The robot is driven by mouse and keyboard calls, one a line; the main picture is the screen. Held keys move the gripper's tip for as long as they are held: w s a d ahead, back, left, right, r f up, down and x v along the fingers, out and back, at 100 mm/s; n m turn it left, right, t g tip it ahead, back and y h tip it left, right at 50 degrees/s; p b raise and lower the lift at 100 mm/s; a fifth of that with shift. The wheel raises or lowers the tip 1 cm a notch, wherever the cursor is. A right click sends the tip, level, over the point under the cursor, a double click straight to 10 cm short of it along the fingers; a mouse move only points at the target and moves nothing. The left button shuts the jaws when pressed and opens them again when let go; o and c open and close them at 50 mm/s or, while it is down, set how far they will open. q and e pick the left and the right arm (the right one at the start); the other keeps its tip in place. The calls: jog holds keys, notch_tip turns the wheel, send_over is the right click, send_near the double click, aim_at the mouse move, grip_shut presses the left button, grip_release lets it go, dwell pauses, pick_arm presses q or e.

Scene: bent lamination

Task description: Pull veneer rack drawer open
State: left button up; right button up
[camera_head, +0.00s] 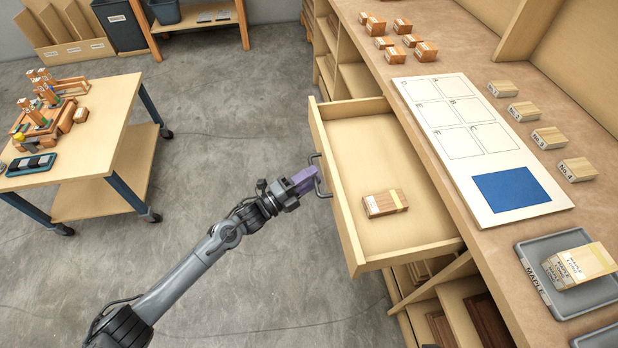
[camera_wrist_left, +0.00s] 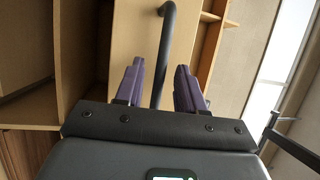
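The veneer rack drawer (camera_head: 352,190) is a pale wooden drawer standing well out from the rack under the bench. A dark bar handle (camera_head: 320,178) is on its front. In the left wrist view the handle (camera_wrist_left: 166,45) runs between two purple fingers. My left gripper (camera_head: 302,181) is at the handle, its fingers apart on either side, with a visible gap to the bar. A labelled wooden bundle (camera_head: 384,203) lies inside the drawer, towards its front. My right gripper is in neither view.
The bench (camera_head: 465,240) above the drawer holds a white board (camera_head: 470,140), several wooden blocks and a grey tray (camera_head: 535,262). A wheeled table (camera_head: 95,145) with parts stands at left. The concrete floor before the drawer is clear apart from my arm.

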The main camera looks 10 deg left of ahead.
pick_arm(q)
jog(key=p+v, duration=0.2)
jog(key=v, duration=0.8)
jog(key=shift+s+a, duration=0.25)
jog(key=shift+a, duration=0.05)
jog(key=shift+f, duration=0.1)
